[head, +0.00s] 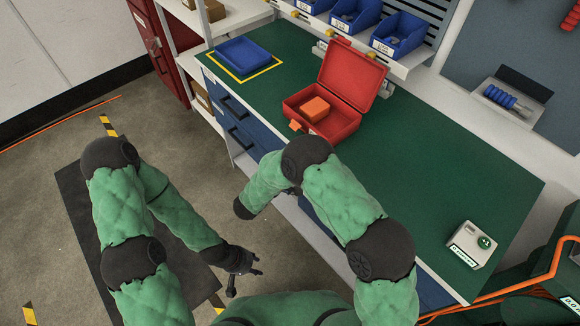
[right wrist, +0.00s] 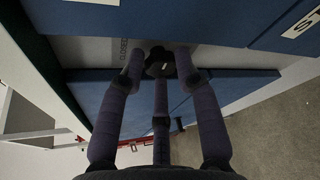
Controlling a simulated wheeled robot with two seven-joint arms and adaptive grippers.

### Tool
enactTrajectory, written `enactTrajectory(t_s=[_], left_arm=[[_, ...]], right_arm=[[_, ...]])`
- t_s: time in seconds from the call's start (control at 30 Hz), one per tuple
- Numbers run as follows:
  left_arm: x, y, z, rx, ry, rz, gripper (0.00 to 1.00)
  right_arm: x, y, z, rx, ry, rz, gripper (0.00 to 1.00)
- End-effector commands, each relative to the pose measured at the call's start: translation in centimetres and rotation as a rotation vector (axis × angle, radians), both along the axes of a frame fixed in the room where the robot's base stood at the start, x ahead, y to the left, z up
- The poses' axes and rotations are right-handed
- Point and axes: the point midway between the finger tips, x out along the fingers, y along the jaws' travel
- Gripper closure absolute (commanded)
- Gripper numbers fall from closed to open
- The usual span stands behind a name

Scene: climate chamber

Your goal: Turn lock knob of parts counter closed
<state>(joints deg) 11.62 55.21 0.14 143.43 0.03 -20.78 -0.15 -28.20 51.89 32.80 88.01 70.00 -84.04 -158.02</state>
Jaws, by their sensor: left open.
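The lock knob (right wrist: 160,62) is a small black knob on a light grey strip between blue panels in the right wrist view. The word CLOSED is printed to its left in that view. My right gripper (right wrist: 160,68) has its three fingers around the knob, one on each side and one below. Whether they press on it is unclear. In the head view my right arm hides the knob and the right gripper. My left gripper (head: 243,274) is open and empty, low beside the counter. The counter has a green top (head: 425,165) and blue drawers (head: 237,125).
Blue bins (head: 400,32) line the back. The floor at left is clear around a dark mat (head: 75,195).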

Motion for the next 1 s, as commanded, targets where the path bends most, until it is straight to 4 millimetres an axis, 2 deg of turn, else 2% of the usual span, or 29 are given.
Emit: enactTrajectory(t_s=[0.17,0.53,0.93,0.97,1.0], left_arm=[[0.0,0.0,0.2,0.0,0.0,0.0,0.59],[0.0,0.0,3.3,0.0,0.0,0.0,0.59],[0.0,0.0,3.4,0.0,0.0,0.0,0.59],[0.0,0.0,3.4,0.0,0.0,0.0,0.59],[0.0,0.0,3.4,0.0,0.0,0.0,0.59]], right_arm=[[-0.1,0.0,-0.2,-0.002,0.009,0.002,1.0],[-0.1,0.0,-0.1,-0.063,0.095,0.002,1.0],[-0.2,0.0,-0.5,-0.072,0.112,0.003,1.0],[-0.2,0.0,-0.5,-0.073,0.113,0.004,0.65],[-0.2,0.0,-0.5,-0.073,0.113,0.004,0.59]])
